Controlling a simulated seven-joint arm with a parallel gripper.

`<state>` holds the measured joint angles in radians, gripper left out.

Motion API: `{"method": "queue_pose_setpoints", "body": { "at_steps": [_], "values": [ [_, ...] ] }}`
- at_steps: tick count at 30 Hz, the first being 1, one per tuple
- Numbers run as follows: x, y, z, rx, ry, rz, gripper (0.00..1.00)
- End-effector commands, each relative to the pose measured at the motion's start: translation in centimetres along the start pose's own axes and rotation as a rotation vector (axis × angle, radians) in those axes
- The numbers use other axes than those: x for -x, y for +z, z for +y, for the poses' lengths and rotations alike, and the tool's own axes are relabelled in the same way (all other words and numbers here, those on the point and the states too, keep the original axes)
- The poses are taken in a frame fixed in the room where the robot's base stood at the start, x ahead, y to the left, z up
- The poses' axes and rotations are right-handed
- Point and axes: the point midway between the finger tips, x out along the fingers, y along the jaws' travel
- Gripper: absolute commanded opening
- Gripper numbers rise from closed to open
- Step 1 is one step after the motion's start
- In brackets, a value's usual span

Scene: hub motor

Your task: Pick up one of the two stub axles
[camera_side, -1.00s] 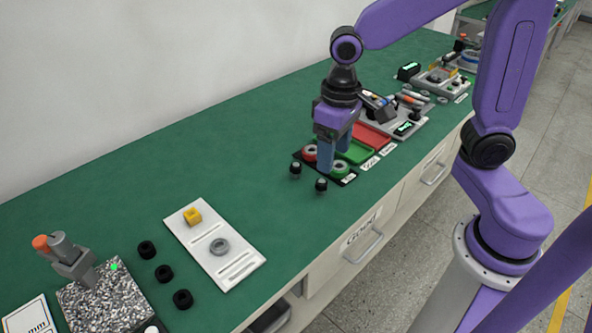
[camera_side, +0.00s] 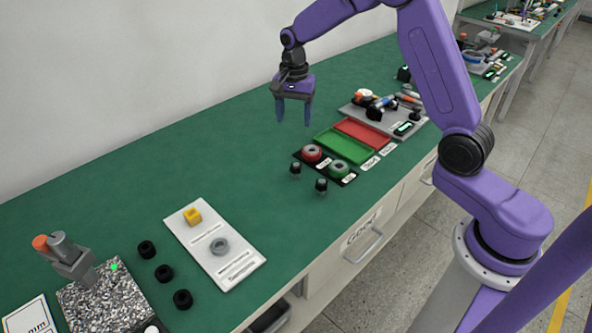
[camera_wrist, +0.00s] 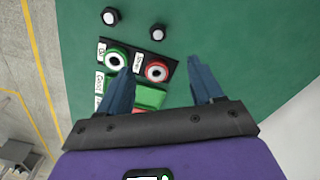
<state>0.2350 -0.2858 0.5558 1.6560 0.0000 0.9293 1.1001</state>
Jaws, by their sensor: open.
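Two small dark upright parts with light tops, which look like the stub axles, stand on the green bench: one at the left (camera_side: 295,170) and one nearer the front edge (camera_side: 321,186). In the wrist view they show at the top as one part (camera_wrist: 109,16) and another (camera_wrist: 157,33), apart from each other. My gripper (camera_side: 294,118) is open, points down and is raised above the bench, farther back than both parts. In the wrist view my gripper (camera_wrist: 160,68) has nothing between its fingers.
A black plate with a red ring seat (camera_side: 311,154) and a green ring seat (camera_side: 338,168) is beside the parts. Behind are green (camera_side: 343,146) and red (camera_side: 364,134) trays. A white board (camera_side: 238,267) and several black pieces lie left. The bench's back middle is clear.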

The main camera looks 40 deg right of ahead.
Motion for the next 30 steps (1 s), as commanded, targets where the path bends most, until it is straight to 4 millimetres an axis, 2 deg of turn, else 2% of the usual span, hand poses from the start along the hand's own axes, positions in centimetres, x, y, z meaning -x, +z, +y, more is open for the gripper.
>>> {"method": "queue_pose_setpoints", "body": {
  "at_steps": [18, 26, 30],
  "values": [
    [-10.6, 0.0, 0.1, 0.002, 0.004, -0.002, 0.66],
    [-12.2, 0.0, 0.1, 0.002, 0.001, -0.001, 0.66],
    [-14.0, 0.0, 0.4, 0.002, 0.004, -0.002, 0.66]
  ]
}}
